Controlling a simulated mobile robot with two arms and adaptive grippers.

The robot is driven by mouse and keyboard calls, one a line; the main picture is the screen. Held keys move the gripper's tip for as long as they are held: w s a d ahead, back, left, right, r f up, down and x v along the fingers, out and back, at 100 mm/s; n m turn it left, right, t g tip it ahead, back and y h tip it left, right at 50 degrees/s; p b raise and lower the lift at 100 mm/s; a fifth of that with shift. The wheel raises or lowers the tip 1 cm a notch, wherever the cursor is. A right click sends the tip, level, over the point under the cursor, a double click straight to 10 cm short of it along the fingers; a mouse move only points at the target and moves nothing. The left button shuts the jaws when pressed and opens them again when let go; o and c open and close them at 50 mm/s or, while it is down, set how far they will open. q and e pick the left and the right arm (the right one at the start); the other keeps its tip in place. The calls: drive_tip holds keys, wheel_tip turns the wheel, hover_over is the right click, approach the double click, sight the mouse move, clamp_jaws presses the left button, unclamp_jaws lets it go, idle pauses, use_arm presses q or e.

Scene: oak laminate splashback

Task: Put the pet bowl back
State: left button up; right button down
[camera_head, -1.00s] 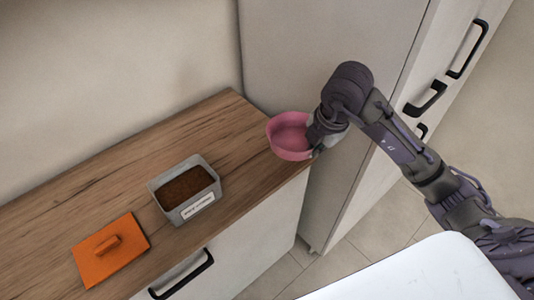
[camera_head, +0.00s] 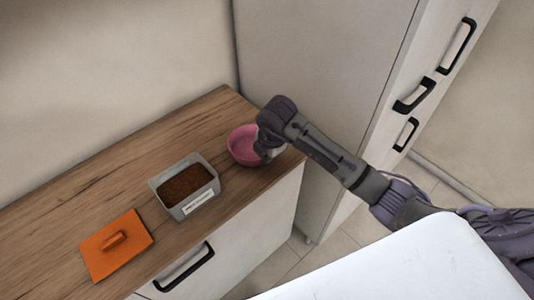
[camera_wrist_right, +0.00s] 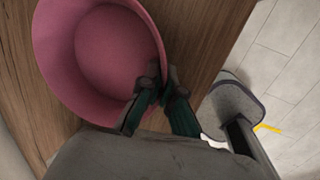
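The pink pet bowl (camera_head: 240,150) is upright at the right end of the wooden counter; I cannot tell whether it rests on the wood or is just above it. It is empty and fills the upper left of the right wrist view (camera_wrist_right: 105,50). My right gripper (camera_head: 266,152) is at the bowl's right side. In the right wrist view its dark fingers (camera_wrist_right: 160,98) are closed on the bowl's rim, one finger inside and one outside. My left gripper is not in view.
A grey container of brown kibble (camera_head: 201,202) with a label stands left of the bowl. An orange lid (camera_head: 100,262) lies further left on the counter (camera_head: 120,160). A tall white cabinet (camera_head: 320,70) stands behind to the right. The rear of the counter is clear.

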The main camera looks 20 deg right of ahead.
drive_tip(key=shift+f, duration=0.2)
drive_tip(key=c, duration=1.3)
unclamp_jaws()
drive_tip(key=shift+r, duration=0.25)
drive_tip(key=shift+s+r, duration=0.1)
drive_tip(key=shift+r, duration=0.25)
drive_tip(key=b+v, duration=0.1)
drive_tip(key=v, duration=1)
drive_tip(key=shift+s, duration=0.1)
